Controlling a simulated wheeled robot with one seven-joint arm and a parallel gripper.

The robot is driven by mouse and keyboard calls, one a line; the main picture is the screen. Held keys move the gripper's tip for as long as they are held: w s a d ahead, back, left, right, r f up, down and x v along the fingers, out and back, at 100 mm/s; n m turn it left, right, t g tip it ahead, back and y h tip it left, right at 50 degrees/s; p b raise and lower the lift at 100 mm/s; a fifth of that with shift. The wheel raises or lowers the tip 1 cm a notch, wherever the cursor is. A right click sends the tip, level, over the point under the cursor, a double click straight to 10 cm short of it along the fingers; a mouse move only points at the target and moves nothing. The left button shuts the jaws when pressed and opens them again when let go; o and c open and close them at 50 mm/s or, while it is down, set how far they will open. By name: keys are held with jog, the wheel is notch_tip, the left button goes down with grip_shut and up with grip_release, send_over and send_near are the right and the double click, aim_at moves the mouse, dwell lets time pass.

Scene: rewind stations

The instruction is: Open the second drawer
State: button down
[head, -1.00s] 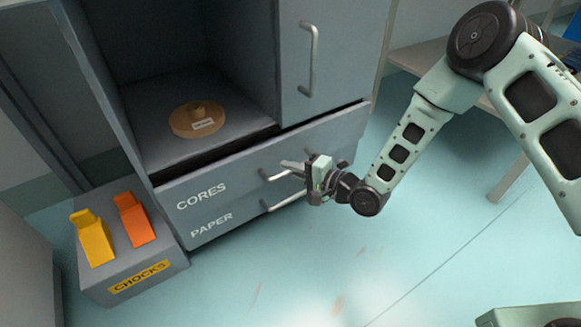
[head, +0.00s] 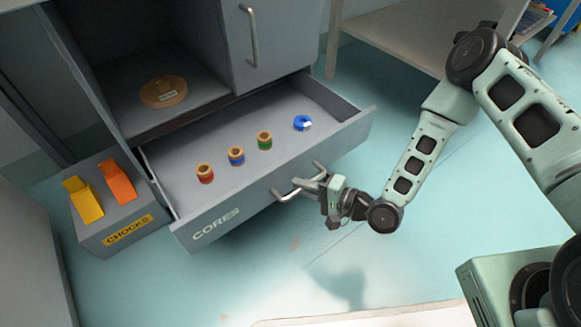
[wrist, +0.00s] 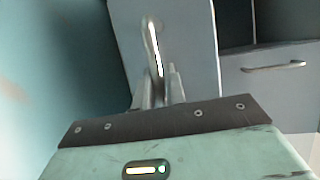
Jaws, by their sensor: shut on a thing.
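The drawer labelled CORES (head: 216,226) stands well out of the grey cabinet. My gripper (head: 321,184) is shut on this drawer's bar handle (head: 287,194) at the front. In the wrist view the fingers close around the handle (wrist: 153,42). In the head view the PAPER drawer is hidden under the open drawer.
A box labelled CHOCKS (head: 121,223) with yellow and orange chocks stands left of the open drawer. A cabinet door with a handle (head: 251,36) is above. A table (head: 420,35) is at the upper right. The floor in front is mostly clear.

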jog(key=s+d+p, duration=0.1)
jog(key=s+d, duration=0.3)
jog(key=s, duration=0.2)
jog(key=shift+s+d, duration=0.15)
jog(key=shift+d, duration=0.05)
jog(key=c, duration=1.5)
grip_release()
jog(key=shift+o, duration=0.2)
jog(key=shift+p, duration=0.3)
jog(key=p+v, duration=0.5)
jog(key=v, duration=1.2)
jog(key=shift+p, duration=0.3)
jog(key=shift+d+r, duration=0.1)
jog(key=shift+d, duration=0.05)
